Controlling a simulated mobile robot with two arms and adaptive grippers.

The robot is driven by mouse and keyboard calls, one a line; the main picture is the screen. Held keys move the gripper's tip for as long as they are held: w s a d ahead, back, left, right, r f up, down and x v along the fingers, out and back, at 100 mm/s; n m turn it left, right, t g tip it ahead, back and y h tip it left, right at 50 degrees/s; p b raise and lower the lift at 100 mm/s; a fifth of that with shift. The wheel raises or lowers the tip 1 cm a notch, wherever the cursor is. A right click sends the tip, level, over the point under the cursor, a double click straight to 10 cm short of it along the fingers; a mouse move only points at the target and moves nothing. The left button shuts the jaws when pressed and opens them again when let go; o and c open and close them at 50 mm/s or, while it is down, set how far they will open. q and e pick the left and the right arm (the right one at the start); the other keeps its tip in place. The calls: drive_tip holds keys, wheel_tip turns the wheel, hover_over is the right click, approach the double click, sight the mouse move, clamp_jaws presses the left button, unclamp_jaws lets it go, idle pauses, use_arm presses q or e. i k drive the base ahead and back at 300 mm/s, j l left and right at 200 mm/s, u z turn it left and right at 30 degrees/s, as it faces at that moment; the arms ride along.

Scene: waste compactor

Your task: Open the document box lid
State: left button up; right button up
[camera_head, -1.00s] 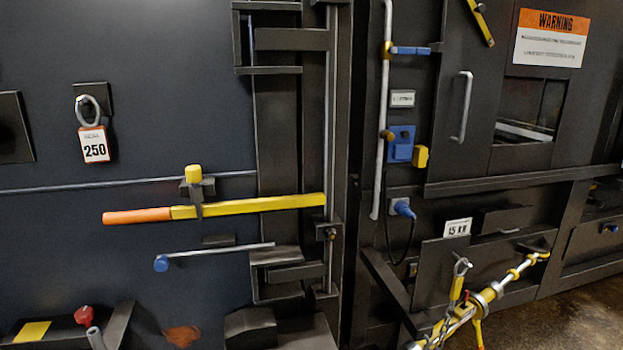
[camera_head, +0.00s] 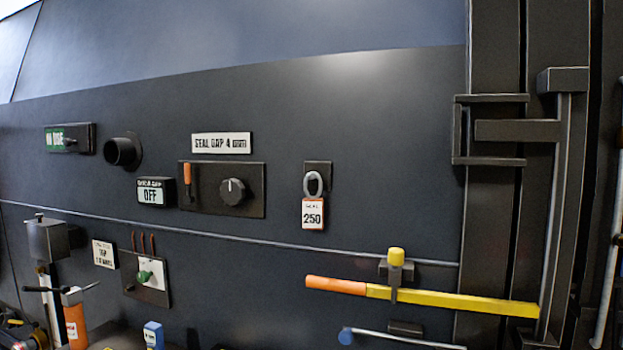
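I cannot pick out a document box or its lid with certainty in the head view. A small grey box (camera_head: 47,240) with a little knob on top is at the far left, but I cannot tell whether it is the document box. Neither of my grippers is in view.
The dark wall carries a panel with a round knob (camera_head: 233,191), an OFF display (camera_head: 151,193), a pipe stub (camera_head: 121,151), a 250 tag (camera_head: 313,214) and a green-knobbed plate (camera_head: 146,277). A yellow bar with an orange grip (camera_head: 430,297) crosses the lower right.

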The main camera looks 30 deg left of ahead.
sight(40, 221)
drive_tip(key=u, duration=2.45)
drive_tip(key=z, duration=0.25)
drive_tip(key=i+j+z, duration=0.35)
drive_tip(key=j+z, duration=0.15)
drive_tip(key=i+j+z, duration=0.25)
drive_tip(key=k+j, duration=0.05)
drive_tip(key=k, duration=0.05)
